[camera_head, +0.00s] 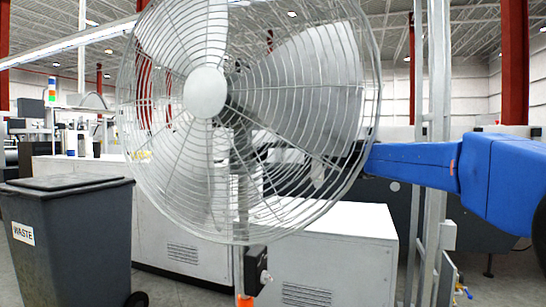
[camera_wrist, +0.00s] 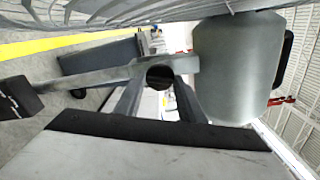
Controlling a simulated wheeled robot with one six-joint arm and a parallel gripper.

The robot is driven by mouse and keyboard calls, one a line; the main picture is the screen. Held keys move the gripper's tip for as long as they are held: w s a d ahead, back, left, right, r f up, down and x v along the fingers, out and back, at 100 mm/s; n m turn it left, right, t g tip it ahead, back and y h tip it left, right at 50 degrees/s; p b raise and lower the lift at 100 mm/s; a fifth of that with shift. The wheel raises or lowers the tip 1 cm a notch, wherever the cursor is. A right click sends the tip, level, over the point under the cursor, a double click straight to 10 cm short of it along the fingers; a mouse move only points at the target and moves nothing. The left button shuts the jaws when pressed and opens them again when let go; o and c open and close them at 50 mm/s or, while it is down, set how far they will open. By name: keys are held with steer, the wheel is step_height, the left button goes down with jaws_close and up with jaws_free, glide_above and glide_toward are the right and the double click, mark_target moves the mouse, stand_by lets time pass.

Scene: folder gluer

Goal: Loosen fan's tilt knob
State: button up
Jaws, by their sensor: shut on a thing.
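The fan (camera_head: 205,92) fills the middle of the head view, its round wire cage facing me. In the wrist view its grey motor housing (camera_wrist: 238,62) is at the upper right, with a grey bracket (camera_wrist: 110,75) running left from it. The dark round tilt knob (camera_wrist: 160,76) sits at the bracket, between the two grey fingers of my gripper (camera_wrist: 159,92). The fingers are shut on the knob. In the head view my blue arm reaches in from the right, and its end is behind the cage, so the grip is hidden there.
A grey waste bin (camera_head: 70,235) stands at the left. A light cabinet (camera_head: 325,250) is behind the fan at the lower right. A metal post (camera_head: 433,190) stands close to my arm. A dark control box (camera_head: 255,268) is on the fan's pole.

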steer(key=shift+n, duration=1.9)
steer(key=shift+f, duration=0.1)
steer(key=o, duration=1)
steer(key=shift+o, duration=0.2)
steer(key=shift+d, duration=0.1)
steer(key=v, duration=1.7)
steer(key=shift+s+d, duration=0.1)
